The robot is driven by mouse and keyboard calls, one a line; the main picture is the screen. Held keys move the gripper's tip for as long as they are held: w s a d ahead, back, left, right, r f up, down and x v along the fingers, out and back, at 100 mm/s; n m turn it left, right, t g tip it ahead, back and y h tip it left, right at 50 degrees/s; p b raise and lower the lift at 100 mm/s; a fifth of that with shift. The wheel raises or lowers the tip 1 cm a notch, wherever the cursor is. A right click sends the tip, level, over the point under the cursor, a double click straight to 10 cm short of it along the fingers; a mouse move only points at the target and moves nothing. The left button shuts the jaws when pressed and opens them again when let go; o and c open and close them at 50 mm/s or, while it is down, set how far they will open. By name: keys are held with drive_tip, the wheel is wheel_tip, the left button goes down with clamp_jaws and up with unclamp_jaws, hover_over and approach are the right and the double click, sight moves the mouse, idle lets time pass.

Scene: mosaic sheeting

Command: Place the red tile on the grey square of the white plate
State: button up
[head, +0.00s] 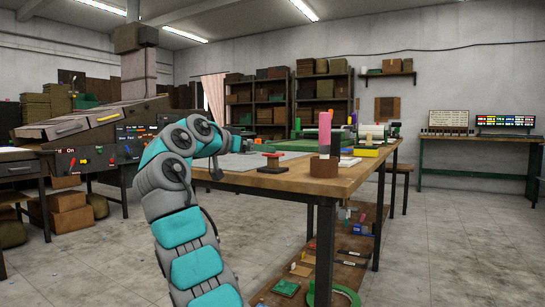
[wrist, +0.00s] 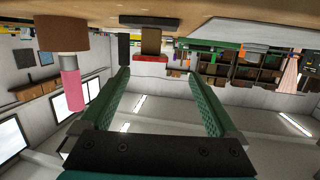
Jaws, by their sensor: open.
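A flat red tile (head: 272,155) lies on top of a short brown post with a dark base, near the front of the wooden table. In the upside-down wrist view the red tile (wrist: 150,58) shows beyond the fingertips, roughly centred between them. My gripper (wrist: 155,72) is open, with its two green fingers apart and nothing between them. The fingers point towards the post, apart from the tile. A pale grey-white sheet (head: 232,164) lies on the table left of the post. I cannot tell whether it is the white plate, and I cannot make out a grey square.
A pink and grey cylinder in a brown block (head: 324,167) stands right of the tile, near the table's front corner. It is at the left in the wrist view (wrist: 74,90). Green and yellow items (head: 367,152) lie further right on the table (head: 300,186).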

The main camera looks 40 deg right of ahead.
sight(269, 154)
drive_tip(key=shift+a+r, duration=0.25)
drive_tip(key=shift+r, duration=0.3)
drive_tip(key=shift+s+a+r, duration=0.1)
drive_tip(key=shift+s+a, duration=0.05)
drive_tip(key=shift+a, duration=0.1)
drive_tip(key=shift+s+a, duration=0.1)
drive_tip(key=shift+a, duration=0.05)
drive_tip(key=shift+s+a+f+b, duration=0.1)
drive_tip(key=shift+s+f+b, duration=0.2)
drive_tip(key=shift+f, duration=0.5)
drive_tip(key=shift+s+f+g, duration=0.15)
drive_tip(key=shift+f+g, duration=0.15)
drive_tip(key=shift+f, duration=0.25)
drive_tip(key=shift+x, duration=1.2)
drive_tip(key=shift+d+r+p, duration=0.1)
drive_tip(key=shift+d+p, duration=0.2)
drive_tip(key=shift+d, duration=0.55)
drive_tip(key=x, duration=0.4)
drive_tip(key=shift+r+p, duration=0.15)
drive_tip(key=shift+p, duration=0.25)
clamp_jaws()
drive_tip(key=shift+r, duration=0.15)
